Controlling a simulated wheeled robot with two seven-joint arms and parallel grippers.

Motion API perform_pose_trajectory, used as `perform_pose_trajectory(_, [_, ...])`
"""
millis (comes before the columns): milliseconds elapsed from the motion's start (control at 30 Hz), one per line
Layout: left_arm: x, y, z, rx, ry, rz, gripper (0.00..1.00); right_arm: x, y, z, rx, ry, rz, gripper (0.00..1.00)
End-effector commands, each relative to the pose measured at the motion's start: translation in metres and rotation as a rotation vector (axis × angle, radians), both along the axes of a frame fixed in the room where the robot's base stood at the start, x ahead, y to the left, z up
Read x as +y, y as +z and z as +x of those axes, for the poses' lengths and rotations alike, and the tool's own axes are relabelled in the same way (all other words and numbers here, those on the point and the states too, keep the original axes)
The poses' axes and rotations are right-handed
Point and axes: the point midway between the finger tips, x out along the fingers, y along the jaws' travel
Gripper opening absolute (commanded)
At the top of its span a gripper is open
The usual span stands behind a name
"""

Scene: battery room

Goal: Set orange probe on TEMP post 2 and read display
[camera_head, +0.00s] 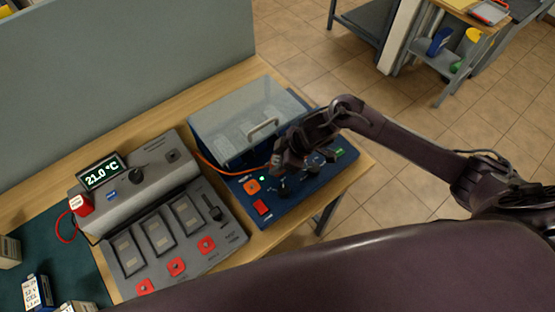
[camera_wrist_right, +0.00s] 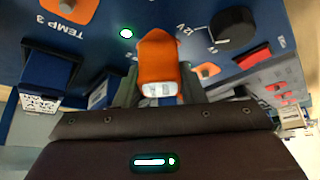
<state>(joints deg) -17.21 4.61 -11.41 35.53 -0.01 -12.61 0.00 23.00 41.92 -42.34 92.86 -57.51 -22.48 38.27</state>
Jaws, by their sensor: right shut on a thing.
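My right gripper (camera_head: 284,178) is over the blue test panel (camera_head: 295,205), in front of its clear lid. It is shut on the orange probe (camera_wrist_right: 160,62), which shows between the fingers in the wrist view. An orange post (camera_wrist_right: 68,12) labelled TEMP 3 is at the upper left there. Another orange post (camera_wrist_right: 207,70) is right of the probe. I see no TEMP 2 label, and cannot tell whether the probe touches a post. The display (camera_head: 101,172) on the grey unit reads 21.0 °C. My left gripper is not in view.
The clear lidded case (camera_head: 240,115) stands behind the panel. A dark knob (camera_wrist_right: 232,27) and a red switch (camera_wrist_right: 253,57) are close to the probe. The grey unit (camera_head: 215,235) fills the bench to the left. An orange cable (camera_head: 215,168) runs toward the gripper.

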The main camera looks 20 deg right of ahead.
Motion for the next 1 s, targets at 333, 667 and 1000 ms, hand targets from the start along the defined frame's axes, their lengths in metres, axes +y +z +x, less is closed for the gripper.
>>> perform_pose_trajectory(333, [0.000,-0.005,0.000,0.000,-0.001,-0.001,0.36,0.000,-0.008,0.000,0.000,0.000,0.000,0.09])
perform_pose_trajectory(667, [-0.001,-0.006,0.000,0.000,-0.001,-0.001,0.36,0.000,-0.010,0.000,0.000,0.000,0.000,0.45])
perform_pose_trajectory(1000, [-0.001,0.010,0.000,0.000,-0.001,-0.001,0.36,-0.005,0.005,-0.002,-0.001,0.000,0.000,0.45])
